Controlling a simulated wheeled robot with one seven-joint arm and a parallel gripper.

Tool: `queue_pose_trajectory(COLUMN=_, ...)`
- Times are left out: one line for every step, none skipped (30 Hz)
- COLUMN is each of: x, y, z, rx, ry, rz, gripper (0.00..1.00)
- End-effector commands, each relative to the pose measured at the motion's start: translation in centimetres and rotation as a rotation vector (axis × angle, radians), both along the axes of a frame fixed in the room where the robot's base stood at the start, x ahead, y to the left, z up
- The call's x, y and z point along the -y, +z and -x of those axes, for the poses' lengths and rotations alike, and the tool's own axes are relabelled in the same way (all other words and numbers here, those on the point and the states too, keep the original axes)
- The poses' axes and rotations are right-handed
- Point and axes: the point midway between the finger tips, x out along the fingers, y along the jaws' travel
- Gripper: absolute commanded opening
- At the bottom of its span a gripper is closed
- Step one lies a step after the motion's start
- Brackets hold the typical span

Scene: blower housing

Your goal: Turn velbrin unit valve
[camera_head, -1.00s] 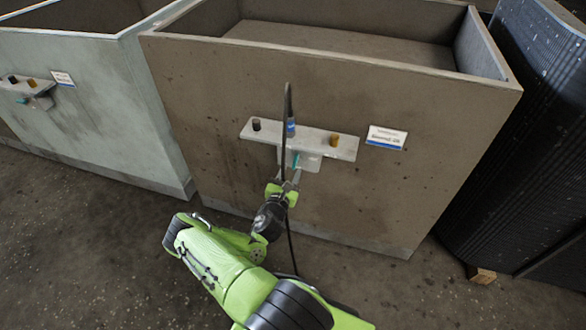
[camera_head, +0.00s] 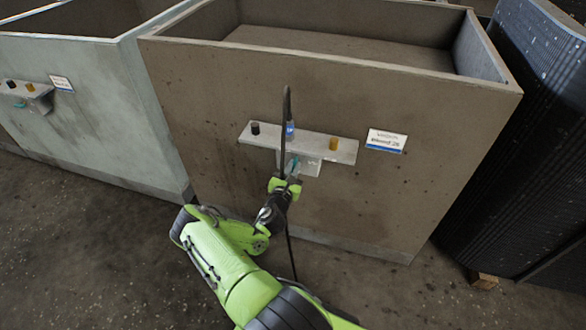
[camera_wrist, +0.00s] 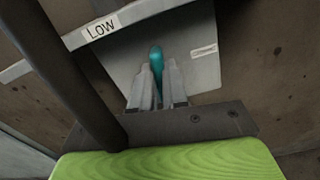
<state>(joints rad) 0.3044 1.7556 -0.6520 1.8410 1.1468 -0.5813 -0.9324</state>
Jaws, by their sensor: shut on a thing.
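The unit is a brown box (camera_head: 350,110) with a grey valve panel (camera_head: 310,144) on its front face. A small plate (camera_head: 318,164) hangs below the panel and bears a teal valve handle (camera_head: 294,164). In the wrist view the teal handle (camera_wrist: 156,62) stands between the two fingers of my gripper (camera_wrist: 161,82). The gripper (camera_head: 293,175) is shut on the handle, and the fingers hide its lower part. A label reading "LOW" (camera_wrist: 101,27) is at the upper left in the wrist view. A second small label (camera_wrist: 204,51) is on the right.
The panel has a black knob (camera_head: 255,128), a blue part (camera_head: 290,130) and a yellow knob (camera_head: 333,143). A white sign (camera_head: 386,141) is to its right. A pale green box (camera_head: 90,100) with a similar panel stands left. A dark ribbed block (camera_head: 515,150) stands right.

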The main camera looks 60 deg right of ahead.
Motion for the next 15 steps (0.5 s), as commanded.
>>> queue_pose_trajectory(x=-0.02, y=-0.04, z=0.01, rx=0.003, ry=0.0, rz=-0.001, gripper=0.0)
queue_pose_trajectory(x=-0.02, y=-0.04, z=0.01, rx=0.007, ry=0.0, rz=-0.002, gripper=0.0)
queue_pose_trajectory(x=-0.03, y=-0.04, z=0.02, rx=0.014, ry=0.0, rz=-0.003, gripper=0.0)
queue_pose_trajectory(x=-0.03, y=-0.04, z=0.02, rx=0.021, ry=0.0, rz=-0.004, gripper=0.0)
queue_pose_trajectory(x=-0.03, y=-0.04, z=0.02, rx=0.029, ry=0.0, rz=-0.006, gripper=0.0)
queue_pose_trajectory(x=-0.03, y=-0.04, z=0.03, rx=0.042, ry=0.0, rz=-0.008, gripper=0.0)
queue_pose_trajectory(x=-0.03, y=-0.03, z=0.03, rx=0.055, ry=0.0, rz=-0.011, gripper=0.0)
queue_pose_trajectory(x=-0.03, y=-0.03, z=0.03, rx=0.07, ry=0.0, rz=-0.013, gripper=0.0)
queue_pose_trajectory(x=-0.03, y=-0.03, z=0.03, rx=0.092, ry=0.0, rz=-0.016, gripper=0.0)
queue_pose_trajectory(x=-0.02, y=-0.04, z=0.04, rx=0.109, ry=0.0, rz=-0.019, gripper=0.0)
queue_pose_trajectory(x=-0.02, y=-0.04, z=0.04, rx=0.129, ry=0.0, rz=-0.022, gripper=0.0)
queue_pose_trajectory(x=-0.02, y=-0.04, z=0.06, rx=0.159, ry=0.0, rz=-0.027, gripper=0.0)
queue_pose_trajectory(x=-0.03, y=-0.04, z=0.07, rx=0.181, ry=0.001, rz=-0.032, gripper=0.0)
queue_pose_trajectory(x=-0.03, y=-0.04, z=0.09, rx=0.205, ry=0.001, rz=-0.035, gripper=0.0)
queue_pose_trajectory(x=-0.02, y=-0.06, z=0.12, rx=0.24, ry=0.0, rz=-0.041, gripper=0.0)
